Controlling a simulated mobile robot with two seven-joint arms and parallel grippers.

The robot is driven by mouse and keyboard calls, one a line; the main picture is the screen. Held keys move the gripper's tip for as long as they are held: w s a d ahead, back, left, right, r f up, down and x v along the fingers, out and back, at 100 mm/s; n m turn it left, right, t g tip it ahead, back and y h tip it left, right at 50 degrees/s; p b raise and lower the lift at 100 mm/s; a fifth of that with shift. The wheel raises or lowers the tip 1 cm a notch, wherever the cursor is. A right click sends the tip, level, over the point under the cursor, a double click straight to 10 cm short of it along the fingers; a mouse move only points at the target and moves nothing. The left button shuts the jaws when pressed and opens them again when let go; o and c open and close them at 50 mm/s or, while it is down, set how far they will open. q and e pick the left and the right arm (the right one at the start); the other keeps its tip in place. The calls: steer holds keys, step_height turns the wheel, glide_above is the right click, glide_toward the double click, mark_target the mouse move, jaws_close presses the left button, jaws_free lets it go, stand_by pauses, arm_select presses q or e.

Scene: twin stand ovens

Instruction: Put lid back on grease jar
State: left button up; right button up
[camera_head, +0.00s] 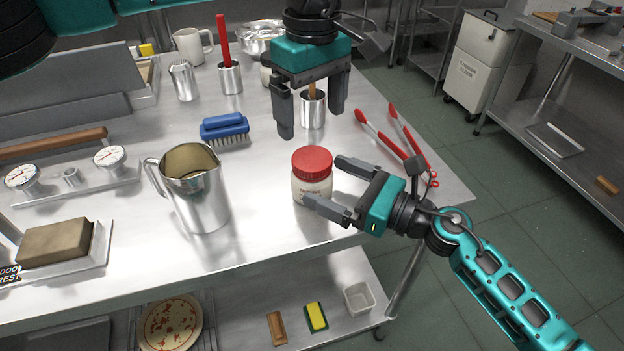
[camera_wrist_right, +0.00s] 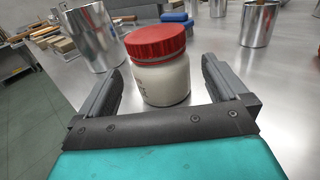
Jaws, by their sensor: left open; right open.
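The grease jar (camera_head: 312,191) is a cream jar with printing, standing upright near the table's right front edge. The red lid (camera_head: 312,162) sits on top of it; I cannot tell how firmly it is seated. My right gripper (camera_head: 324,181) is open, with its fingers either side of the jar. In the right wrist view the jar (camera_wrist_right: 163,82) and its lid (camera_wrist_right: 156,41) stand between the spread fingers, without clear contact. My left gripper (camera_head: 310,119) is open, pointing down above and behind the jar, and holds nothing.
A steel pitcher (camera_head: 198,200) stands left of the jar. A blue brush (camera_head: 224,128) lies behind it. A steel cup (camera_head: 313,110) stands behind my left gripper's fingers. Red-handled tongs (camera_head: 383,138) lie to the right. Bare tabletop (camera_head: 262,180) lies between pitcher and jar.

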mark_target(325, 180)
steer(key=x, duration=0.5)
steer(key=shift+d, duration=0.1)
steer(key=shift+c, duration=0.3)
